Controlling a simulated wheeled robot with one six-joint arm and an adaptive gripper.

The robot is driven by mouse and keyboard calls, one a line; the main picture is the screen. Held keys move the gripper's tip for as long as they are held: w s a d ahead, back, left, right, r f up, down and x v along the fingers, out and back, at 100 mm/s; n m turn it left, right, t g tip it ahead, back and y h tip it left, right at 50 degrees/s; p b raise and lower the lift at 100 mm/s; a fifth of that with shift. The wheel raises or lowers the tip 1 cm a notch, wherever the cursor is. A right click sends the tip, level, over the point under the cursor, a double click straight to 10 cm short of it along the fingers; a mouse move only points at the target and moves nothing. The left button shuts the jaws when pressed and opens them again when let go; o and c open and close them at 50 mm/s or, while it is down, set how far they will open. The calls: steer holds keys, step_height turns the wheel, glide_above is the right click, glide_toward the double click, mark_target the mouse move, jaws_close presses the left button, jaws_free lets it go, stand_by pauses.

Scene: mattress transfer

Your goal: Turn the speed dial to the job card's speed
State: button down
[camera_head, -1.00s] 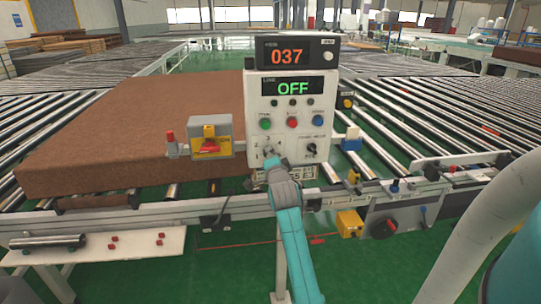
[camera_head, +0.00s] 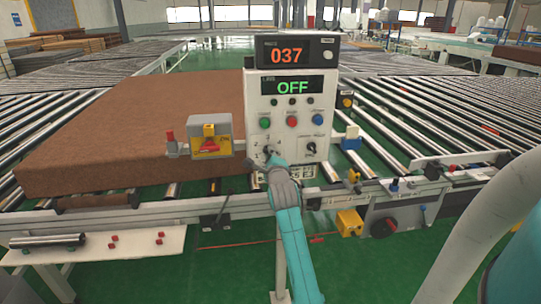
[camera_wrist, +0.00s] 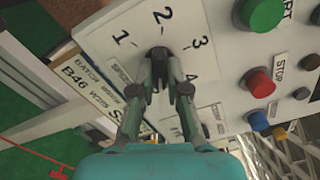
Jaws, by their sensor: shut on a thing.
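The speed dial (camera_wrist: 160,52) is a small dark knob on the white control panel, with the numbers 1, 2, 3 and 4 visible around it. My gripper (camera_wrist: 160,62) is shut on the knob from below; in the head view the gripper (camera_head: 273,160) covers much of the dial. I cannot tell clearly which number the knob points to. In the head view the card (camera_head: 300,173) is partly covered.
The panel has green (camera_head: 265,123), red (camera_head: 292,121) and blue (camera_head: 317,121) buttons and another dark knob (camera_head: 311,148) to the right. Its displays read 037 (camera_head: 286,56) and OFF (camera_head: 292,87). A brown mattress (camera_head: 130,130) lies on rollers to the left.

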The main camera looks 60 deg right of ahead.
steer(key=shift+f+m, duration=0.1)
steer(key=shift+m, duration=0.5)
steer(key=c, duration=1.2)
jaws_free()
steer(key=shift+o, duration=0.2)
steer(key=v, duration=1.2)
